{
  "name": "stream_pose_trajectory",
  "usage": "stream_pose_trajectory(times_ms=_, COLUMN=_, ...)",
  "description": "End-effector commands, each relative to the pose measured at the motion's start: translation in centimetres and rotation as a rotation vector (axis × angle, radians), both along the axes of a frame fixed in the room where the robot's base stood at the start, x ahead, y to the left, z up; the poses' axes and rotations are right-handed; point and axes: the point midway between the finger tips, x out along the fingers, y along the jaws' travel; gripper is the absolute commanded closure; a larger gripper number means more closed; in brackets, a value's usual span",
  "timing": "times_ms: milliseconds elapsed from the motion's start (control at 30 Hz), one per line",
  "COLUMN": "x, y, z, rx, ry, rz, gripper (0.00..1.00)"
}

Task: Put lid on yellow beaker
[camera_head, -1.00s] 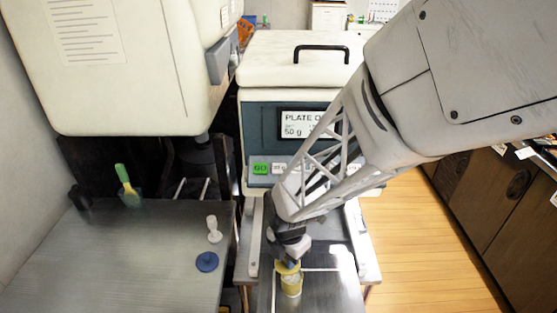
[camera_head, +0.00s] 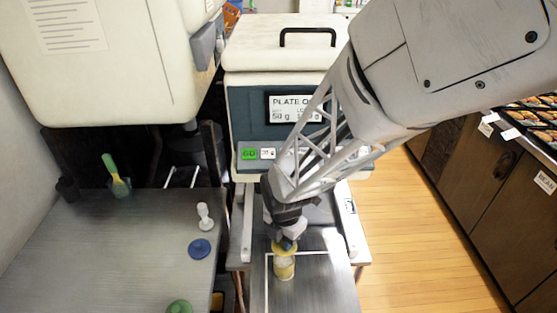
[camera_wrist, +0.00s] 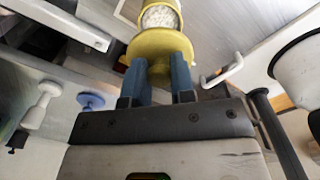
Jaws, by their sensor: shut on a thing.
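The yellow beaker (camera_head: 284,270) stands upright on the metal plate of the scale, with white contents. In the wrist view the beaker (camera_wrist: 178,3) shows at the top, its white grains visible. My gripper (camera_head: 288,244) is shut on the yellow lid (camera_head: 278,250), just above the beaker. In the wrist view the blue fingers of my gripper (camera_wrist: 161,82) hold the yellow lid (camera_wrist: 160,43) by its underside or knob. The lid overlaps the near edge of the beaker in that view, and the white contents show past it. I cannot tell whether lid and beaker touch.
A blue lid (camera_head: 200,249) and a white knobbed piece (camera_head: 205,217) are on the left metal table (camera_head: 120,250). A green round piece (camera_head: 179,307) is at its front edge. The dispensing machine (camera_head: 290,95) stands behind the beaker.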

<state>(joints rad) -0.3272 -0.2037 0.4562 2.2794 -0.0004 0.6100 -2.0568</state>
Motion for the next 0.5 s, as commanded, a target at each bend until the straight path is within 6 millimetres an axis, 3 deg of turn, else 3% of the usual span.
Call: stream_pose_trajectory(times_ms=500, x=0.0, y=0.0, z=-3.3, rx=0.000, ry=0.001, rz=0.000, gripper=0.98)
